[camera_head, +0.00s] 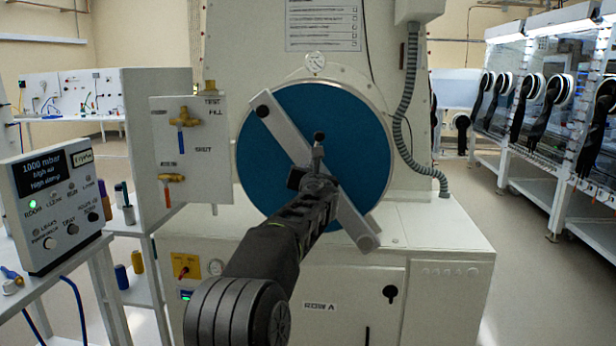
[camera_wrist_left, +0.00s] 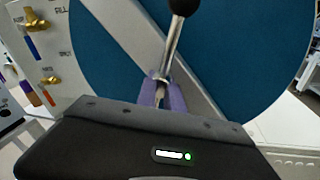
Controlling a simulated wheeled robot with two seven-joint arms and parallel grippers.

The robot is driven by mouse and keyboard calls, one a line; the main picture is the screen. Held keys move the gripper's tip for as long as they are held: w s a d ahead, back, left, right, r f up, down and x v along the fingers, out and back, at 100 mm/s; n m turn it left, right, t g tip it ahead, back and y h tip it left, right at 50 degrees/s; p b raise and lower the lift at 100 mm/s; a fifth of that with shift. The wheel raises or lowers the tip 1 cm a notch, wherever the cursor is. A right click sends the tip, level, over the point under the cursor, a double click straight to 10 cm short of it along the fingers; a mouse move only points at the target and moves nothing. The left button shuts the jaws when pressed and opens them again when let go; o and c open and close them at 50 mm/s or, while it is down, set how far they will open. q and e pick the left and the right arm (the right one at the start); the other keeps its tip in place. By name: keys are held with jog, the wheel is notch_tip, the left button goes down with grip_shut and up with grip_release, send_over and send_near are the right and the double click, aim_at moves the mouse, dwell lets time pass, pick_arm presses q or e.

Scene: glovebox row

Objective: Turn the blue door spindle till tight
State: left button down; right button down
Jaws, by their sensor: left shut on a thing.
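The round blue door (camera_head: 268,164) is on the front of a white chamber. A grey bar (camera_head: 288,130) lies diagonally across it, from upper left to lower right. The spindle handle (camera_head: 319,140), a metal rod with a black ball knob, stands up at the door's middle. My left gripper (camera_head: 314,180) reaches in front of the door and is shut on the handle's rod. In the left wrist view, the purple fingertips of my left gripper (camera_wrist_left: 162,94) close around the rod (camera_wrist_left: 171,48) below the black knob (camera_wrist_left: 184,5). The spindle's hub is hidden behind my gripper. My right gripper is not in view.
A valve panel (camera_head: 188,150) with brass valves stands left of the door. A control box (camera_head: 52,207) with a display sits at the far left. A grey corrugated hose (camera_head: 408,120) runs down the right. Gloveboxes (camera_head: 545,85) line the right side, with open floor before them.

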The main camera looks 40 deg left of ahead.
pick_arm(q)
jog(key=shift+f+m+b, duration=0.15)
jog(key=shift+m+b, duration=0.2)
jog(key=shift+m, duration=0.85)
jog(key=c, duration=1.5)
grip_release()
jog(key=b+v, duration=0.2)
jog(key=v, duration=0.5)
jog(key=shift+s+d+f, duration=0.1)
jog(key=shift+s+d, duration=0.15)
jog(key=shift+d, duration=0.05)
